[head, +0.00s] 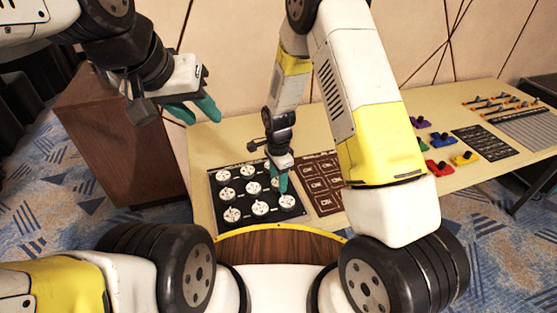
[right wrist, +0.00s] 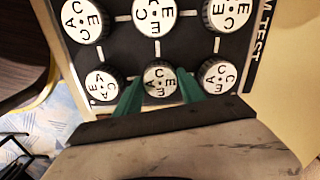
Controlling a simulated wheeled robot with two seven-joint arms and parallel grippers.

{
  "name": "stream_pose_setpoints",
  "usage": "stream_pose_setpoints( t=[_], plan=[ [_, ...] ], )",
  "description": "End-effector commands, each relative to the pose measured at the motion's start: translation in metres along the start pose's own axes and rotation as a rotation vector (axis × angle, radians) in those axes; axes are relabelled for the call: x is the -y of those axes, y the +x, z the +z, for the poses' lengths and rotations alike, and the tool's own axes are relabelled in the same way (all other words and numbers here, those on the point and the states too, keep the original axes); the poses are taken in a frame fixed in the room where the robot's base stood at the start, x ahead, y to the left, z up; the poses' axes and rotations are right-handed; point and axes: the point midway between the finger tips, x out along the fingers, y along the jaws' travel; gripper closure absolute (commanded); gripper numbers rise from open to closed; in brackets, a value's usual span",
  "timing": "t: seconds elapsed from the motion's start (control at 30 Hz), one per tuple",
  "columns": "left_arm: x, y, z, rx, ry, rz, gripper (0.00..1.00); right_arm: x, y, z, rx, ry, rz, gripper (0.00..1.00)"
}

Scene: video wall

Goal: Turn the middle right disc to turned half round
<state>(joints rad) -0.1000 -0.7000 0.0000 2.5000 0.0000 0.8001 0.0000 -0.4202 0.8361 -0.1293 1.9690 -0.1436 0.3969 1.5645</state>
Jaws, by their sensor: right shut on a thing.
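A black board (head: 240,213) on the table carries a grid of round white discs with black letters. My right gripper (head: 281,182) reaches down over the right column of discs. In the right wrist view, its green fingers (right wrist: 160,92) stand on either side of the middle right disc (right wrist: 160,80) and are shut on it. That disc shows letters such as C, E and A, partly hidden by the fingers. In the head view the gripper covers most of this disc. My left gripper (head: 195,110) is open and empty, in the air beyond the table's left edge.
Neighbouring discs (right wrist: 102,83) and (right wrist: 219,76) sit close on both sides of the fingers. A brown card panel (head: 322,172) lies right of the board. Coloured blocks (head: 438,167) and a grey rack (head: 525,130) stand farther right. A brown cabinet (head: 120,140) stands left.

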Motion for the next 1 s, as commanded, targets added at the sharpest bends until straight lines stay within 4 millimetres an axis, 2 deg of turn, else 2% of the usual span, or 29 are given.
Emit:
stream_pose_setpoints(
  t=[0.27, 0.47, 1.0],
  plan=[
    [0.0, 0.0, 0.0, 0.0, 0.0, 0.0, 0.64, 0.0004, -0.0004, -0.0001, 0.0, -0.032, -0.001, 0.94],
    [0.0, 0.0, 0.0, 0.0, 0.0, 0.0, 0.64, 0.0004, -0.0005, -0.0003, 0.0, -0.132, -0.001, 0.94],
    [0.0, 0.0, 0.0, 0.0, 0.0, 0.0, 0.64, 0.0004, -0.0007, -0.001, -0.001, -0.621, -0.002, 0.94]
  ],
)
